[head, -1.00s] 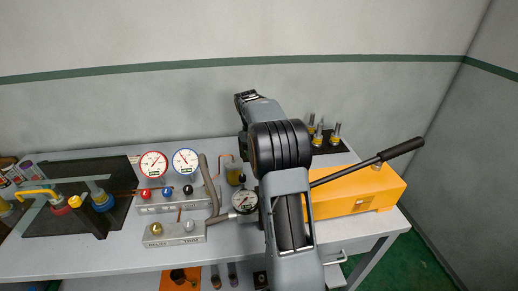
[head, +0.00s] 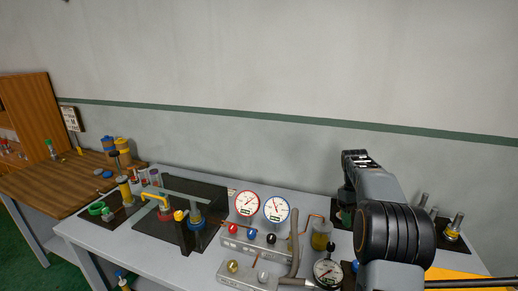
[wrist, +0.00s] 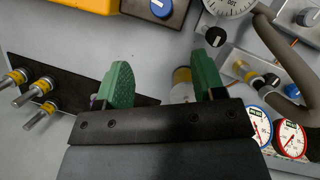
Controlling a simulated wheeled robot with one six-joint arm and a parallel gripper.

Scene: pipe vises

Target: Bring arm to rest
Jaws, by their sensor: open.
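My gripper shows in the wrist view (wrist: 155,88) with its two green jaw pads apart and nothing between them. A metal and yellow cylinder (wrist: 181,84) shows behind the right pad, partly hidden by it; I cannot tell how far below it is. In the head view my arm stands at the right, over the right part of the grey bench (head: 190,262). My gripper's fingers are hidden there behind the arm.
Metal fittings (wrist: 35,92) stand on a black mat. Pipe vises (head: 165,210) and a wooden table (head: 60,181) are further left.

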